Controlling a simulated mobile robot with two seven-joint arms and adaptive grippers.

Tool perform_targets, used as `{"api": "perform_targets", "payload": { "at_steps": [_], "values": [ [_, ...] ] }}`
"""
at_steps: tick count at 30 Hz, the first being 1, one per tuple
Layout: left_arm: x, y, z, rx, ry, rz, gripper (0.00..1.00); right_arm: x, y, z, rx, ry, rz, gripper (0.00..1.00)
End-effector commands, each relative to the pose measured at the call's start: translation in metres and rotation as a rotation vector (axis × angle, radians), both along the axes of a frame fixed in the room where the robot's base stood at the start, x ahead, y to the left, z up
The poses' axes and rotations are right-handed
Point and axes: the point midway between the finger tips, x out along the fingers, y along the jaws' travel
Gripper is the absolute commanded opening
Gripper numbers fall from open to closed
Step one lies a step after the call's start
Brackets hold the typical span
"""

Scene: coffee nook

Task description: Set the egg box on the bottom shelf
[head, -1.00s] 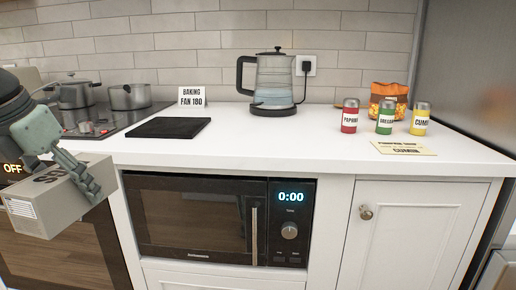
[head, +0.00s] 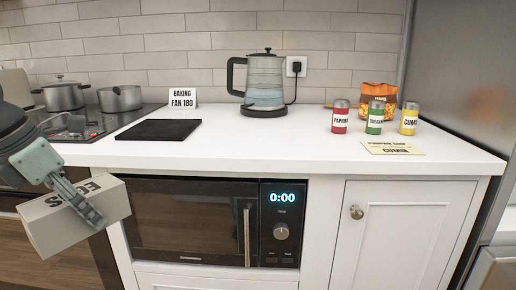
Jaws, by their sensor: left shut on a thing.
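The egg box (head: 48,232) is a grey-beige carton with dark "EGGS" lettering, at the left edge of the head view. My left gripper (head: 88,208) is shut on it and holds it tilted in the air, in front of the counter and the oven front. One finger lies across the box's near side; the other finger is hidden. My right gripper is not in view. No bottom shelf shows.
The white counter (head: 300,150) carries a kettle (head: 265,85), spice jars (head: 375,117), a black board (head: 159,130), a sign (head: 183,99) and a hob with pots (head: 120,99). Below are a microwave (head: 185,220) and a cupboard door (head: 395,235). A steel appliance (head: 465,70) stands right.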

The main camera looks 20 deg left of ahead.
Motion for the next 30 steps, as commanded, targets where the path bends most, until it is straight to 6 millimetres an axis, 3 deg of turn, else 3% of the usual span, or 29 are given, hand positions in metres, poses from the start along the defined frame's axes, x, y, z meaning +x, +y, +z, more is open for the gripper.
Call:
{"api": "perform_targets", "payload": {
  "at_steps": [14,30],
  "values": [
    [0.021,-0.021,-0.032,-0.004,-0.004,-0.377,0.21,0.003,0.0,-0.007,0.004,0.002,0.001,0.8],
    [0.049,-0.063,-0.071,-0.004,-0.006,-0.912,0.21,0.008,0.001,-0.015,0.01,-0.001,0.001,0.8]
  ]
}}
